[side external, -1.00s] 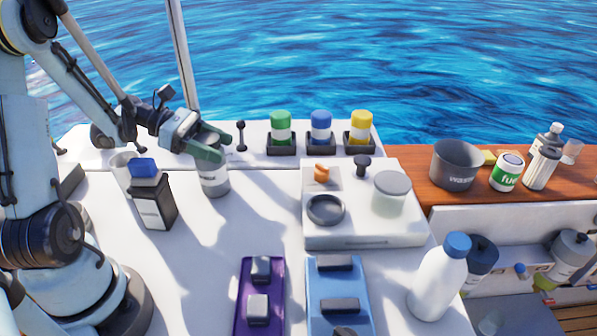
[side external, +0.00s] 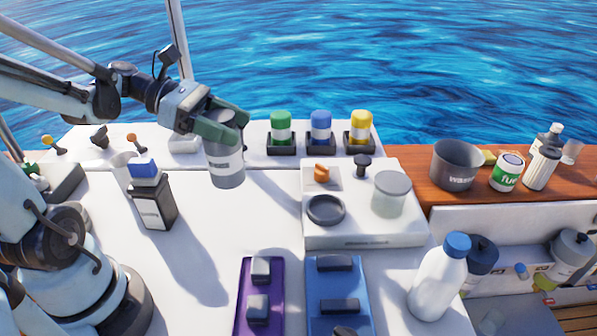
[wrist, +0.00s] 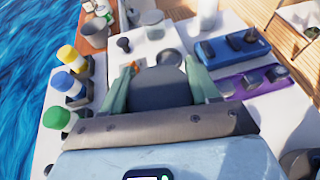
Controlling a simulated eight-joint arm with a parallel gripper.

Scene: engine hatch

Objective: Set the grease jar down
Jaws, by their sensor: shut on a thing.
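My gripper (side external: 222,128) has its green fingers shut around a grey cylindrical jar (side external: 226,168) with a pale label too small to read. The jar hangs roughly upright, a little above the white deck, left of the white box. Its upper part is partly hidden by the fingers. In the wrist view the dark grey top of the jar (wrist: 158,88) sits between the two fingers of my gripper (wrist: 160,78).
The white box (side external: 365,228) carries a round dark ring (side external: 326,210) and a lidded clear jar (side external: 391,194). Green, blue and yellow capped containers (side external: 321,128) stand behind. A blue-capped dark bottle (side external: 153,203) stands left. The middle deck is clear.

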